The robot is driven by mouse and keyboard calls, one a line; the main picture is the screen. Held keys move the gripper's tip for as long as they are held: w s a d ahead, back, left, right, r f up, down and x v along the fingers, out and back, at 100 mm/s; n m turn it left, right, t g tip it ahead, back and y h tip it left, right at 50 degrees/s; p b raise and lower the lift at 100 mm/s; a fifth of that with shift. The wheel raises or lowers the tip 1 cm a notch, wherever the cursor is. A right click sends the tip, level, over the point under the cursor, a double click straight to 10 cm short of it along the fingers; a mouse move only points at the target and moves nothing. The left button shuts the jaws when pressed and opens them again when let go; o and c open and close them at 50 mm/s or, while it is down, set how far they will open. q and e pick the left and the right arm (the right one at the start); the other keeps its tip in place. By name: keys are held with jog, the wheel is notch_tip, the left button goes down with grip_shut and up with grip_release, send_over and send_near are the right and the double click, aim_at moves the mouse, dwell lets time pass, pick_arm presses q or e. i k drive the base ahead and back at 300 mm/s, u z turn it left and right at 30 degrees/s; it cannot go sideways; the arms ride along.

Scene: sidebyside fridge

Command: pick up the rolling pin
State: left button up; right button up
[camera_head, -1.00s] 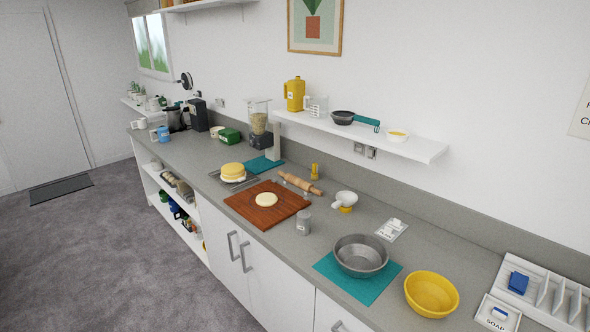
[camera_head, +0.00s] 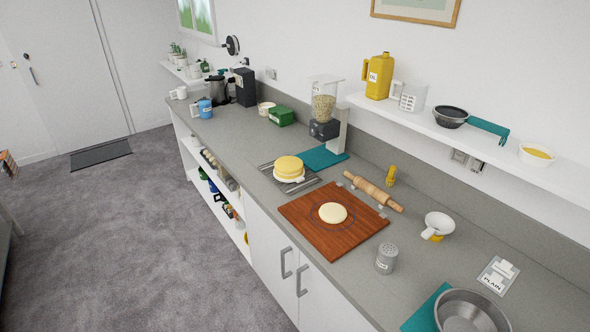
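The rolling pin (camera_head: 373,191) is light wood with two handles. It lies on the grey counter (camera_head: 233,153) behind the wooden board (camera_head: 308,225), slanting from upper left to lower right. Small pale pieces sit beside it on the counter. A pale round of dough (camera_head: 333,213) lies on the board. Neither of my grippers shows in the head view.
A metal shaker (camera_head: 386,258) stands right of the board. A white cup-like item (camera_head: 437,226) and a small yellow item (camera_head: 391,175) are near the pin. A wall shelf (camera_head: 460,131) overhangs the counter's back. The floor in front is clear.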

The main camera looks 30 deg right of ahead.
aim_at(382, 198)
jog(key=u, duration=0.1)
jog(key=i, duration=1.75)
jog(key=z, duration=0.3)
